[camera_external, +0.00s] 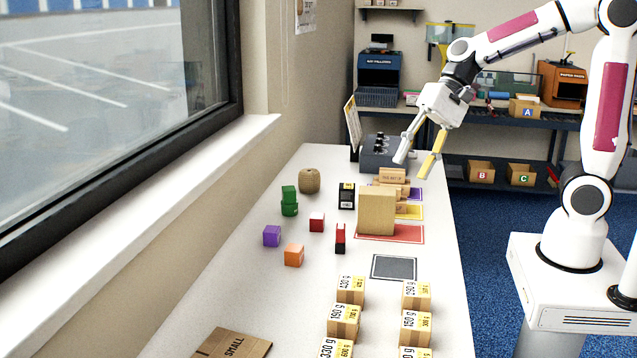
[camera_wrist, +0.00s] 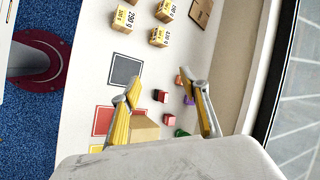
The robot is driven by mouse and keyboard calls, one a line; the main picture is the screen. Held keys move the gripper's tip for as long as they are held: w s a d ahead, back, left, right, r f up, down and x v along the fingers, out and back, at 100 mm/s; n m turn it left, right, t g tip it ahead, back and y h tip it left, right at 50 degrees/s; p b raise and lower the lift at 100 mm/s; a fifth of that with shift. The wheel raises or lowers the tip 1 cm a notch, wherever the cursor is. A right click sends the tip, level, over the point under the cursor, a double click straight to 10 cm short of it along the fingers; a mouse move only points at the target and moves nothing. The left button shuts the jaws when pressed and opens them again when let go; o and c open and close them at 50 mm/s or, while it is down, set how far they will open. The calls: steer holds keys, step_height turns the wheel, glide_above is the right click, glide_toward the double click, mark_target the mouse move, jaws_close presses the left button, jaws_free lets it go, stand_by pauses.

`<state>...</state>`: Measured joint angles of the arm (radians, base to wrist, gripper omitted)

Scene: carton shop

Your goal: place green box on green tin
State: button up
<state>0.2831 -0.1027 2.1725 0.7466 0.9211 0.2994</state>
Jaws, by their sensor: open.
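A green box (camera_external: 289,192) sits on top of a green tin (camera_external: 289,209), on the left part of the white table in the external view. It looks upright and roughly centred on the tin. My gripper (camera_external: 418,168) is open and empty, high above the far right part of the table, well apart from both. In the wrist view my gripper (camera_wrist: 168,118) shows its two yellow-padded fingers spread wide. A small green patch (camera_wrist: 181,133) shows beside the right finger there; I cannot tell box from tin in it.
A purple cube (camera_external: 272,236), an orange cube (camera_external: 294,254) and a red cube (camera_external: 317,222) stand near the tin. A twine roll (camera_external: 309,181) stands behind it. A tall carton (camera_external: 377,211) stands to the right. Several labelled cartons (camera_external: 344,322) stand in front. The window wall borders the left.

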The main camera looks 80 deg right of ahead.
steer(key=s+d+n+h, duration=0.3)
steer(key=s+n+h, duration=0.2)
steer(key=s+n, duration=0.6)
steer(key=s, duration=0.7)
steer(key=shift+n+t+h, duration=0.3)
steer(key=shift+t, duration=0.1)
